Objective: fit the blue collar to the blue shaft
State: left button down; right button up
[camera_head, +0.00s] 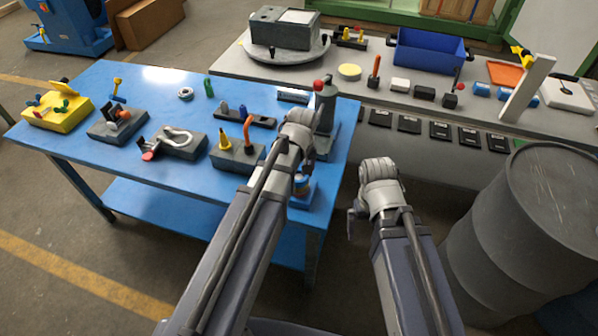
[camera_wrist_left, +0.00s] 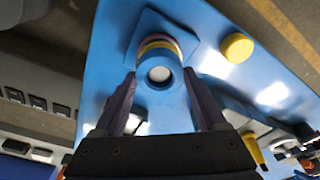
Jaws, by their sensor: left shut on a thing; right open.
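A blue collar (camera_wrist_left: 160,59), a ring with a pale round centre, sits between the fingers of my left gripper (camera_wrist_left: 161,82) in the left wrist view. The gripper is shut on it. Yellow and pinkish bands show just behind the collar, above a square blue base (camera_wrist_left: 184,33). The collar lines up with this stand, but I cannot tell how far it is down around a shaft. In the head view the blue base (camera_head: 304,197) is at the table's near right corner, partly hidden by my left arm. My right gripper (camera_head: 356,218) is open and empty, right of the table.
A grey post with a red knob (camera_head: 325,100) stands close behind my left gripper. A dark barrel (camera_head: 535,230) is at the right.

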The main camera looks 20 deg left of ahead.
pick_arm(q)
jog(key=shift+f+b, duration=1.05)
jog(key=shift+f, duration=0.1)
grip_release()
jog(key=shift+r, duration=0.1)
jog(key=r+p, duration=0.7)
jog(key=p, duration=0.1)
jog(key=shift+s+d+r, duration=0.25)
jog(key=shift+s+r, duration=0.1)
jog(key=shift+s, duration=0.05)
jog(key=shift+f+b, duration=0.2)
jog(key=shift+b, duration=0.1)
jog(key=f+b, duration=0.5)
jog(key=w+f+b, duration=0.1)
jog(key=f+b, duration=0.1)
jog(key=shift+a+f+b, duration=0.25)
jog(key=shift+f+b, duration=0.05)
jog(key=shift+s+r, duration=0.1)
jog(key=shift+r, duration=0.1)
